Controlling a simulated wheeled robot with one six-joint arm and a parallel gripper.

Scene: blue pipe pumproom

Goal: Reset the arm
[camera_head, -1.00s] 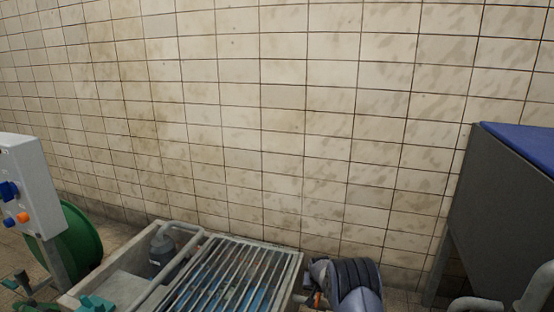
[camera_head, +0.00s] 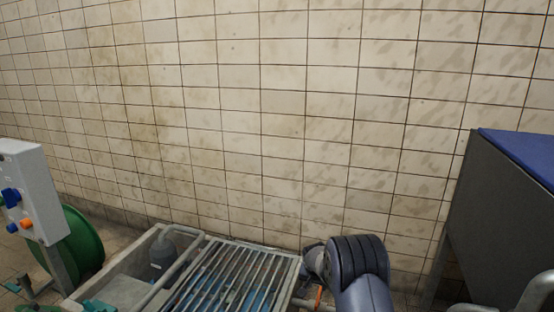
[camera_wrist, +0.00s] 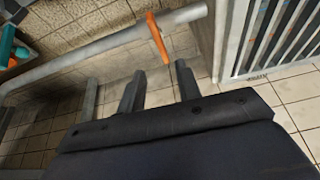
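My gripper (camera_wrist: 159,68) shows in the wrist view with its two dark fingers apart and nothing between them. An orange bar, like a handle (camera_wrist: 158,37), crosses a grey rail (camera_wrist: 100,50) just beyond the fingertips. It looks apart from the fingers, though the depth is hard to judge. In the head view my dark arm (camera_head: 358,275) rises at the bottom, right of the grating. The fingers are hidden there. A small part of the orange handle (camera_head: 318,296) shows beside the arm.
A concrete basin (camera_head: 125,275) with a metal grating (camera_head: 235,280) stands left of my arm. A grey control box (camera_head: 35,195) and green wheel (camera_head: 80,242) are at far left. A dark cabinet with a blue top (camera_head: 505,210) stands right. A tiled wall (camera_head: 270,130) closes the back.

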